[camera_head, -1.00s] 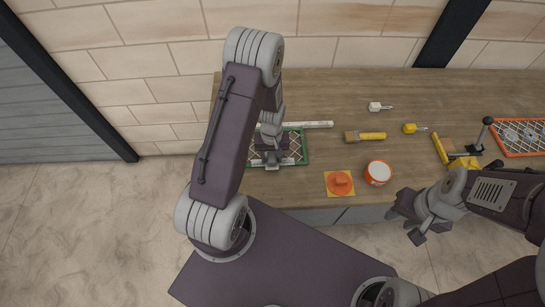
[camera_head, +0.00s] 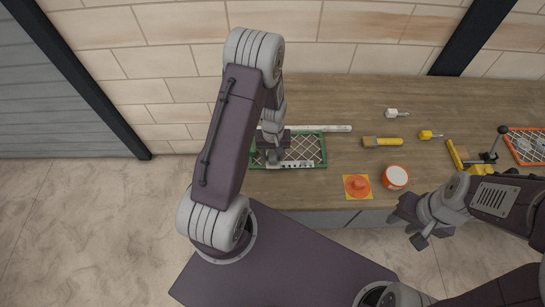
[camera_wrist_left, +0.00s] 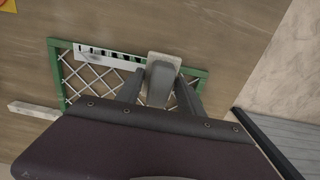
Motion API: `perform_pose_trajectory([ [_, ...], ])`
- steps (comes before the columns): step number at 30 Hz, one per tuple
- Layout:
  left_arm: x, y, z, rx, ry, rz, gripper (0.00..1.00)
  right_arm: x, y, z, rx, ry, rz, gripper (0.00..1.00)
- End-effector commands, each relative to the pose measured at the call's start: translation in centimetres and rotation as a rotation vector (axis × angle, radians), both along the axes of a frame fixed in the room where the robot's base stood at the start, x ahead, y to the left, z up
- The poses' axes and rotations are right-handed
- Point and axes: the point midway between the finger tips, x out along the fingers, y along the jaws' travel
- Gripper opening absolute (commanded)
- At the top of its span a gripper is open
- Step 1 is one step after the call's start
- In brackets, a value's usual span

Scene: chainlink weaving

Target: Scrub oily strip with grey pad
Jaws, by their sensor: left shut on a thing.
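The pale strip with dark marks (camera_wrist_left: 105,54) lies along one long side of a green-framed lattice panel (camera_wrist_left: 56,72). In the head view the strip (camera_head: 299,164) runs along the panel's near edge, right of my left gripper (camera_head: 273,161). In the left wrist view my left gripper (camera_wrist_left: 160,88) is shut on the grey pad (camera_wrist_left: 165,59), at the strip's end over the panel. The fingers and wrist hide much of the pad; I cannot tell whether it touches the strip. My right gripper (camera_head: 417,236) hangs off the table's front edge, its fingers unclear.
A white bar (camera_head: 325,128) lies behind the panel. To the right are a yellow-handled brush (camera_head: 382,141), an orange knob on a yellow square (camera_head: 357,186), a red-and-white tub (camera_head: 396,178) and an orange-framed panel (camera_head: 525,145). The wall stands behind the wooden table (camera_head: 330,100).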

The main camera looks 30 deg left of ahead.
Motion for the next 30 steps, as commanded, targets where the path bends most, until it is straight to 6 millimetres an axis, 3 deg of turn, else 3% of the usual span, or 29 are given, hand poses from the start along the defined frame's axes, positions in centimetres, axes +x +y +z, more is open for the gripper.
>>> perform_pose_trajectory([
  [15,0.6,0.2,5.0,0.0,0.0,-0.004,0.0,0.0,0.0,4.3,0.0,0.0,0.0,0.36],
  [30,0.6,0.2,5.3,0.0,0.0,-0.005,0.0,0.0,0.0,4.5,0.0,0.0,0.0,0.36],
])
